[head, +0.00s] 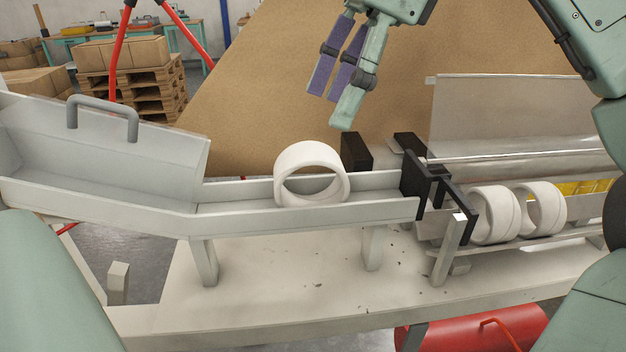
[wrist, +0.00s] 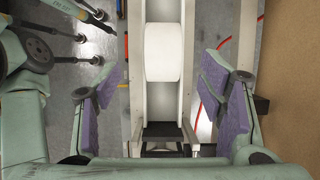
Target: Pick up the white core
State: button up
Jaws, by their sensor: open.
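A white core (head: 311,174), a short hollow ring, stands on its rim in the pale grey chute (head: 240,213), near the middle of the head view. In the wrist view the white core (wrist: 163,52) shows at the top centre, between the chute walls. My gripper (head: 340,75) hangs above and a little right of the core, apart from it. In the wrist view my gripper (wrist: 160,105) has its purple-padded fingers spread wide on both sides of the chute, with nothing between the pads.
Black stop blocks (head: 420,175) stand at the chute's right end. Beyond them, two more white cores (head: 493,214) sit in the machine on the right, near a clear guard (head: 520,115). A grey handle (head: 103,115) rises over the chute's left part. A tan panel (head: 260,90) stands behind.

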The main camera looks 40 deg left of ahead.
aim_at(310, 151)
jog(key=x, duration=0.8)
jog(key=shift+w+a, duration=0.1)
jog(key=shift+a, duration=0.05)
jog(key=c, duration=1)
